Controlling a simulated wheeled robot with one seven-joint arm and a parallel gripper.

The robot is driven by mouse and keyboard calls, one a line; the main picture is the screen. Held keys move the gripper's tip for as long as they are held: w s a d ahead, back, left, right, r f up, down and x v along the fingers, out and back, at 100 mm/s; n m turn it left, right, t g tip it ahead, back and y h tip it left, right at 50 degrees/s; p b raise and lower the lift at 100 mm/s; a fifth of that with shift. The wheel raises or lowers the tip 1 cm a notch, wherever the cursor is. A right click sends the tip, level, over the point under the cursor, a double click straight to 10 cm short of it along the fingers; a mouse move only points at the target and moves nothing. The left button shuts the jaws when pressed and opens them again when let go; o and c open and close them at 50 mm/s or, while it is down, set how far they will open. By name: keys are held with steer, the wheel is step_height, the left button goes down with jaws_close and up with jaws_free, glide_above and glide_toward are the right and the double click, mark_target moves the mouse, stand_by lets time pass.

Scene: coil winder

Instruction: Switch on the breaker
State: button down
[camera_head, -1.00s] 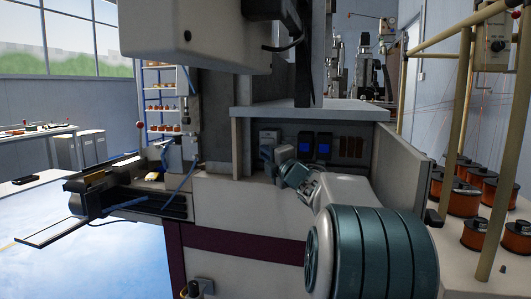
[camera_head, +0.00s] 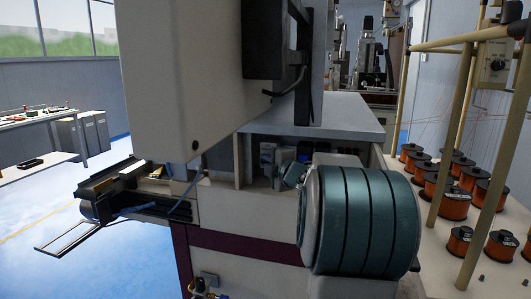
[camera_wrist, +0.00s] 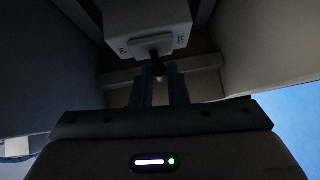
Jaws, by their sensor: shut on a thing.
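The breaker is a pale box (camera_wrist: 147,22) at the top of the wrist view, with small markings on either side of its slot. Its dark lever, ending in a round knob (camera_wrist: 158,69), points toward me near the middle of the slot. My gripper (camera_wrist: 160,76) is shut on the lever, one finger on each side of the knob. Which marking the lever favours is hard to tell. In the head view the breaker (camera_head: 267,153) is a small grey box inside the open cabinet, partly hidden. My gripper (camera_head: 285,160) is there too, mostly behind my arm.
The cabinet's grey top (camera_head: 345,117) and side walls enclose the breaker closely. A large pale machine housing (camera_head: 185,75) hangs at the upper left. Orange wire spools (camera_head: 437,185) and tan posts (camera_head: 452,140) stand at the right.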

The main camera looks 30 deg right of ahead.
steer(key=shift+r+p, duration=0.5)
steer(key=shift+p, duration=0.7)
steer(key=shift+f+m+g, duration=0.2)
steer(key=shift+m+g, duration=0.1)
steer(key=c, duration=1.4)
jaws_free()
steer(key=shift+c, duration=0.2)
steer(key=s+r+p, duration=0.1)
steer(key=s, duration=1.2)
steer(key=shift+s+a+r, duration=0.3)
steer(key=shift+s+r, duration=0.05)
steer(key=shift+r, duration=0.05)
